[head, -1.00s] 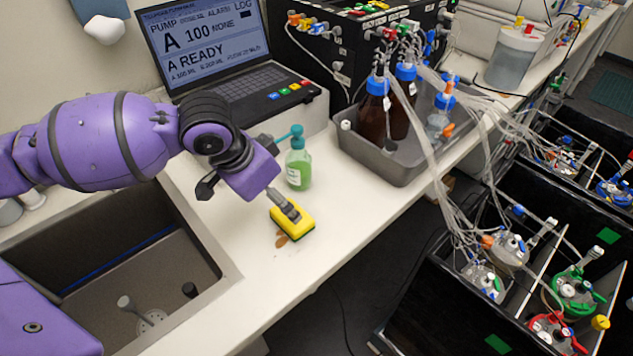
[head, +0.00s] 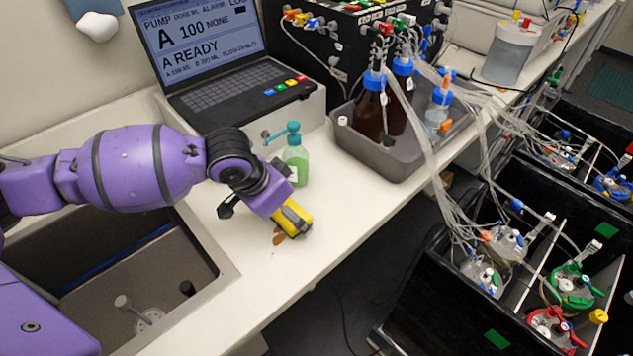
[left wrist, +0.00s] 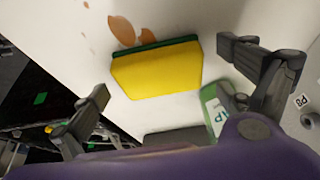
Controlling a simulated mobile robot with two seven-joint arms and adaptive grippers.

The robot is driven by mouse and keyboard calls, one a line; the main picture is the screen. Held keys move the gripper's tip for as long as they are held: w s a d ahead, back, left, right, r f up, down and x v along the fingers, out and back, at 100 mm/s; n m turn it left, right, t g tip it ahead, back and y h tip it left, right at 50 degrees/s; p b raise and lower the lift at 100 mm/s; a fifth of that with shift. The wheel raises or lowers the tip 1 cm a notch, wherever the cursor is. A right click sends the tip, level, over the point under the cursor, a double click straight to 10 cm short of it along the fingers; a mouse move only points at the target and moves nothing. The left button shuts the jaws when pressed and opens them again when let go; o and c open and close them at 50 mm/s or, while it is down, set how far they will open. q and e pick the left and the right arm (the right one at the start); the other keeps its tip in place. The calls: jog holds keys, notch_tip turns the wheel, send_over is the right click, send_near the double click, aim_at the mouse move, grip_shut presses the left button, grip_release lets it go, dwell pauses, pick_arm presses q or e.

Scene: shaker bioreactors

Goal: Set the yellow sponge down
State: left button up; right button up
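The yellow sponge (head: 304,214) with a green layer is at the white counter's front part, beside brown stains (head: 278,236). My left gripper (head: 291,215) is over it and hides part of it in the head view. In the left wrist view the sponge (left wrist: 157,72) shows its yellow side, with a thin green edge next to the stains (left wrist: 122,30). The left gripper's fingers (left wrist: 168,78) are spread wide on either side, with gaps between them and the sponge. Whether the sponge lies fully flat is hard to tell. My right gripper is not in view.
A green soap bottle (head: 296,165) stands just behind the left gripper. A grey tray (head: 382,160) with brown bottles is to the right, a laptop (head: 230,90) behind, and a sink (head: 110,285) at left. The counter in front of the sponge is clear.

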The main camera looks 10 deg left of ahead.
pick_arm(q)
jog(key=c, duration=0.9)
